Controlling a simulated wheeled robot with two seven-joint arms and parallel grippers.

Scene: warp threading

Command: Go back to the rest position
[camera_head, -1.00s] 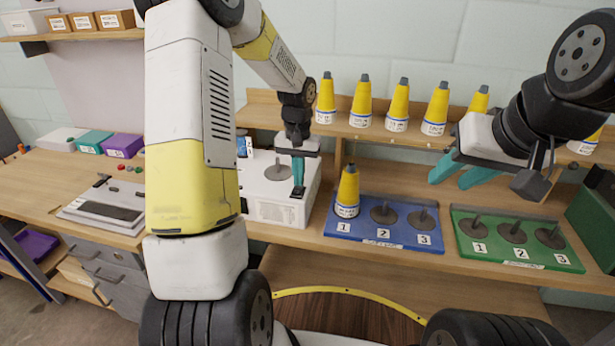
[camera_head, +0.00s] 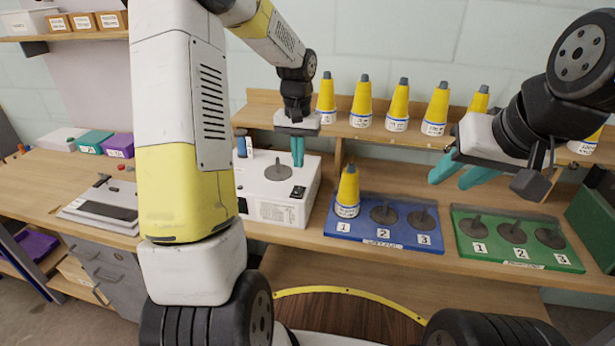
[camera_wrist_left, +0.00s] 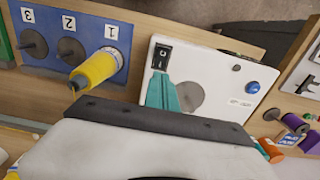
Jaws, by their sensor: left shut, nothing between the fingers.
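My left gripper (camera_head: 298,152) is shut and empty, its teal fingers pointing down above the white machine (camera_head: 272,211). In the left wrist view its fingers (camera_wrist_left: 172,96) show together over the white box with a black switch and a grey disc. My right gripper (camera_head: 462,178) hangs at the right above the green board (camera_head: 520,259); its two teal fingers are apart and hold nothing. A yellow cone (camera_head: 348,192) stands on position 1 of the blue board (camera_head: 350,232). Pegs 2 and 3 of that board are bare.
Several yellow cones (camera_head: 398,105) stand along the back shelf (camera_head: 350,131). The green board's pegs are bare. A grey flat device (camera_head: 103,210) lies on the bench at the left, with teal (camera_head: 92,142) and purple (camera_head: 117,146) boxes behind it.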

